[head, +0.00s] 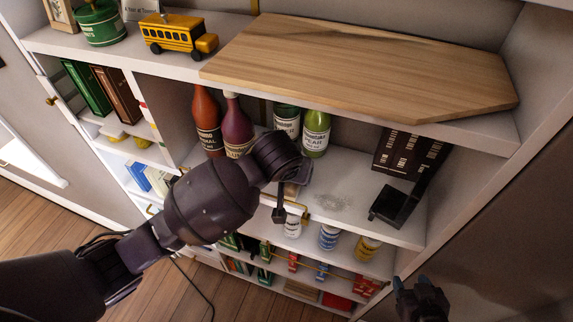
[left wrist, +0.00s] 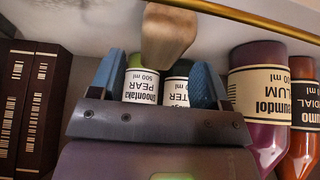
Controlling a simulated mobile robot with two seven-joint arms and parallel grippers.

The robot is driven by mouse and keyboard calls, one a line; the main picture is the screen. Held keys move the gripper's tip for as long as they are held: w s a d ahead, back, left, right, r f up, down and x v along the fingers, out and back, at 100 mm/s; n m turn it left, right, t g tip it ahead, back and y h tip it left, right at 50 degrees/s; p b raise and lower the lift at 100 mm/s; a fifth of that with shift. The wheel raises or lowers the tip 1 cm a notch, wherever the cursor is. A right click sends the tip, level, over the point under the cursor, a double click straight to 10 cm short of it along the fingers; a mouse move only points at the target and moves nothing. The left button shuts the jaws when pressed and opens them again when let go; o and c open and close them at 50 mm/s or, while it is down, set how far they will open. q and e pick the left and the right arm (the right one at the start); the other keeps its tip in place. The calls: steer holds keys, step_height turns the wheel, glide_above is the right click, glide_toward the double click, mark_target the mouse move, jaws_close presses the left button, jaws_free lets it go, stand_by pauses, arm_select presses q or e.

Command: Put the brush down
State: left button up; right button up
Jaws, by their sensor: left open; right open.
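The brush (left wrist: 168,35) shows as a pale wooden block at the top of the left wrist view, beyond the gap between my left fingers. In the head view a small tan part of it (head: 291,189) shows beside my left wrist, at the middle shelf (head: 375,220); my arm hides most of it. My left gripper (left wrist: 155,82) is open, its blue fingers spread apart with no contact on the brush visible. The brush's bristles cannot be made out. My right gripper (head: 421,292) is open and empty at the lower right, away from the shelf.
Several bottles stand behind my left arm, including a purple one (head: 237,127) and a green one (head: 316,131). Dark books and a black bookend (head: 390,207) stand at right. A wooden board (head: 365,65) covers the upper shelf. A brass rail (left wrist: 250,18) crosses the left wrist view.

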arm_select(q)
steer(key=v, duration=0.9)
steer(key=shift+r, duration=0.15)
steer(key=shift+a, duration=0.1)
